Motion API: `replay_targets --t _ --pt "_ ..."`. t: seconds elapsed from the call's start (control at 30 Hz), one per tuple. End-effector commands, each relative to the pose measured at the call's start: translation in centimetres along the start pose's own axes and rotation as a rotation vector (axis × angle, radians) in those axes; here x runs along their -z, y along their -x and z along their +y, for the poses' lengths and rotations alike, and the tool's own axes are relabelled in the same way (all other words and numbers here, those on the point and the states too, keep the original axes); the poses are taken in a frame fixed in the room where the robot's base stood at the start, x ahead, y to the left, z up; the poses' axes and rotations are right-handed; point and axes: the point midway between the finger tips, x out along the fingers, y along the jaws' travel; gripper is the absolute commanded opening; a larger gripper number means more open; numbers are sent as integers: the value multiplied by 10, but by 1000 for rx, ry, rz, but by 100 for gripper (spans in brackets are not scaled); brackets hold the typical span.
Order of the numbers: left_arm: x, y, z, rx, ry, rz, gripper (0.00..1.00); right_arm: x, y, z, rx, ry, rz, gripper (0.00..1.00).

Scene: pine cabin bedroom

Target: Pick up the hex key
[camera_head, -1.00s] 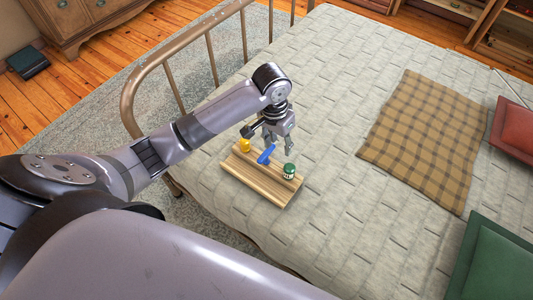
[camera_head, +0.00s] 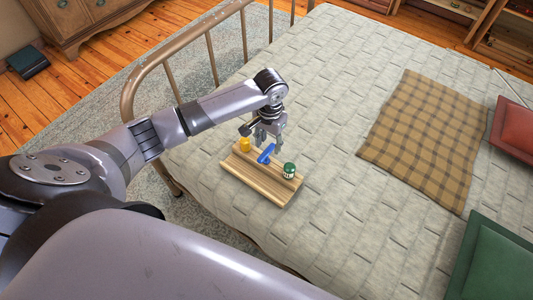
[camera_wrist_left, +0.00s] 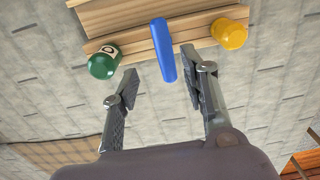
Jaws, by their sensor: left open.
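The blue hex key (camera_head: 266,154) lies on a wooden board (camera_head: 256,183), between a yellow item and a green one. It also shows in the left wrist view (camera_wrist_left: 163,48), with its near end reaching over the board's edge toward my fingers. My left gripper (camera_head: 270,145) is open just above and behind it. In the left wrist view the two fingers (camera_wrist_left: 158,88) stand apart, with the near end of the blue body between their tips and no clear contact. My right gripper is not in view.
A yellow item (camera_head: 244,145) and a green jar (camera_head: 289,171) stand on the board close to either side. The board lies on a quilted bed (camera_head: 330,200) beside a metal bed rail (camera_head: 170,75). A plaid cloth (camera_head: 425,135) and cushions lie to the right.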

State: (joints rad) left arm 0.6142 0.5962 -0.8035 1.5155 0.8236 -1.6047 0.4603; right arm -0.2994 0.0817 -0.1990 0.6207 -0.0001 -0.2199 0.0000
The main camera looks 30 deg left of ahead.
Motion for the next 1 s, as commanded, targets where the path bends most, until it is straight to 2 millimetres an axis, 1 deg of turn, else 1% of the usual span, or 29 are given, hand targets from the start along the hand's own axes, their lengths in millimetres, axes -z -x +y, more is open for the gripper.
replay_targets --t 0.17,0.33,0.4,0.5,0.77,1.0 --pt "-1 -11 -2 0 1 -1 41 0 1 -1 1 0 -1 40" --pt "-6 -37 -8 1 1 -3 41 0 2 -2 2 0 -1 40" --pt "-5 -46 -7 -1 1 -1 41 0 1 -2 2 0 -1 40" --pt "-5 -54 -7 -1 0 0 41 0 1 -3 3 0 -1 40" --pt "-5 -56 -7 0 -1 1 40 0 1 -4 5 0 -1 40" --pt "-4 -56 -7 0 0 2 24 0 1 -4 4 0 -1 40"
